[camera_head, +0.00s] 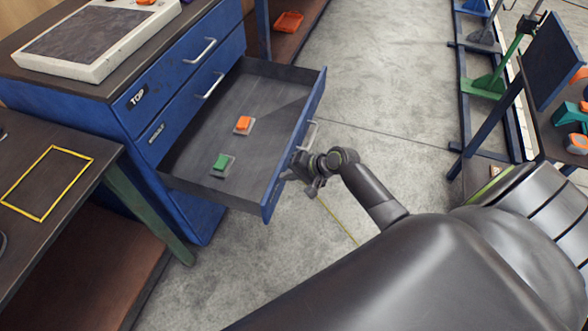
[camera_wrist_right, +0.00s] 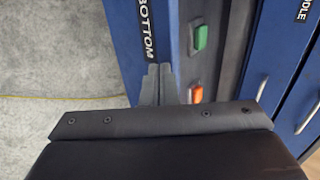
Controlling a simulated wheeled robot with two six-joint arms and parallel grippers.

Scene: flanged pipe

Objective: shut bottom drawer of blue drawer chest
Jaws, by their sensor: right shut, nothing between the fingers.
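The blue drawer chest (camera_head: 190,85) stands at upper left in the head view. Its bottom drawer (camera_head: 262,200) is pulled far out, and its front panel, labelled BOTTOM, also shows in the wrist view (camera_wrist_right: 134,40). The top and middle drawers are shut. My right gripper (camera_head: 296,174) is at the outer face of the bottom drawer's front, just below the drawer handle (camera_head: 312,135). Its fingers (camera_wrist_right: 158,72) are together with nothing between them, close against the front panel; I cannot tell whether they touch it. My left gripper is not in view.
In the drawer lie a green piece (camera_head: 222,162) and an orange piece (camera_head: 243,124). A table with a yellow outline (camera_head: 45,182) stands at left. Concrete floor (camera_head: 380,85) is open behind the gripper. A rack with a green bracket (camera_head: 490,82) stands at right.

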